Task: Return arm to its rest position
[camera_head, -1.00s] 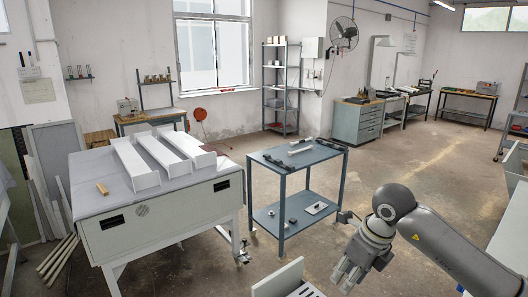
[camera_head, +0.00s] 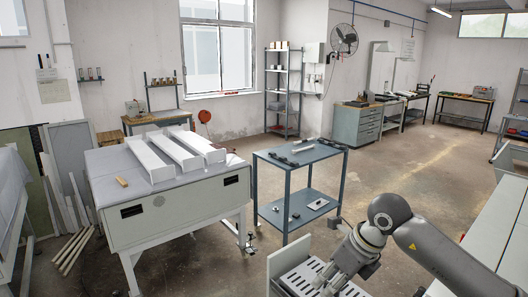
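My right arm comes in from the lower right, bent at a grey elbow joint. Its gripper (camera_head: 326,281) points down and left, over or beside a white slotted rack (camera_head: 298,279) at the bottom edge. I cannot tell how far apart its fingertips are, and I see nothing held in it. My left arm and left gripper are out of view.
A blue-grey trolley (camera_head: 270,156) with small tools stands ahead. A white bench (camera_head: 487,245) runs along the right. Open floor lies beyond the trolley.

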